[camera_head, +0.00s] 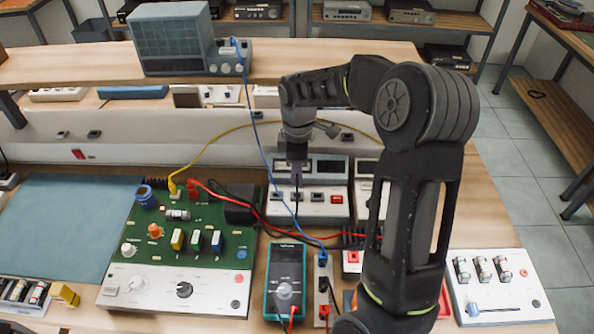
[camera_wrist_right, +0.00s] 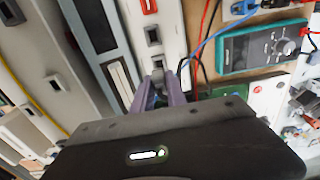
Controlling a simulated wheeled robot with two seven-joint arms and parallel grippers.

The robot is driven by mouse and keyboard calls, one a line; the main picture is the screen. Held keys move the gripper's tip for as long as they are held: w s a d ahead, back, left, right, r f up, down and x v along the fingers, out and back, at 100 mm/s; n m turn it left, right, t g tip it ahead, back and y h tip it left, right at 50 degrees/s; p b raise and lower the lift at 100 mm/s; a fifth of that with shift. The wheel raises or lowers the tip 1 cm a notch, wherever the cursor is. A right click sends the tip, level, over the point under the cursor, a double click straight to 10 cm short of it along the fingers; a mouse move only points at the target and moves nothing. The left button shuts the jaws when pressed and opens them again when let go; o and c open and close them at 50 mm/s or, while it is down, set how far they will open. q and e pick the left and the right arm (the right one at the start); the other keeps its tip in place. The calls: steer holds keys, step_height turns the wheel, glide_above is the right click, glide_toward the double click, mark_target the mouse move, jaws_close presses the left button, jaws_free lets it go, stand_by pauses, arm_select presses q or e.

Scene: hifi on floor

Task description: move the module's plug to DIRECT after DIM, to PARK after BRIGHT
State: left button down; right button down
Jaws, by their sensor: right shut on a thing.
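My right gripper (camera_head: 297,178) reaches down over the front of the white instrument box (camera_head: 310,211), which has a dark display window and a row of sockets. In the right wrist view its purple-grey fingers (camera_wrist_right: 163,90) are shut on a small dark plug (camera_wrist_right: 158,77) close to that front. Whether the plug is seated in a socket cannot be told. A dark lead hangs just below the fingers in the head view. The green circuit board module (camera_head: 205,245) sits left of the box. The DIRECT, PARK, DIM and BRIGHT labels cannot be read. My left gripper is not in view.
A teal multimeter (camera_head: 286,280) lies before the box, with a narrow socket strip (camera_head: 322,290) beside it. Blue, red, black and yellow leads cross here. A white panel (camera_head: 497,285) stands at the right. The blue-grey mat (camera_head: 65,225) at left is mostly clear.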

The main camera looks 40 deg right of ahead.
steer(key=shift+f+b, duration=0.95)
steer(key=shift+f, duration=0.75)
steer(key=shift+f+b, duration=0.7)
steer(key=shift+f, duration=0.3)
stand_by(2.2)
steer(key=c, duration=1.3)
jaws_free()
steer(key=shift+o, duration=0.2)
steer(key=shift+r, duration=0.35)
step_height(320, 180, up, 6)
steer(key=p, duration=0.5)
steer(key=shift+r, duration=0.25)
steer(key=shift+r+p, duration=0.3)
steer(key=shift+r, duration=0.05)
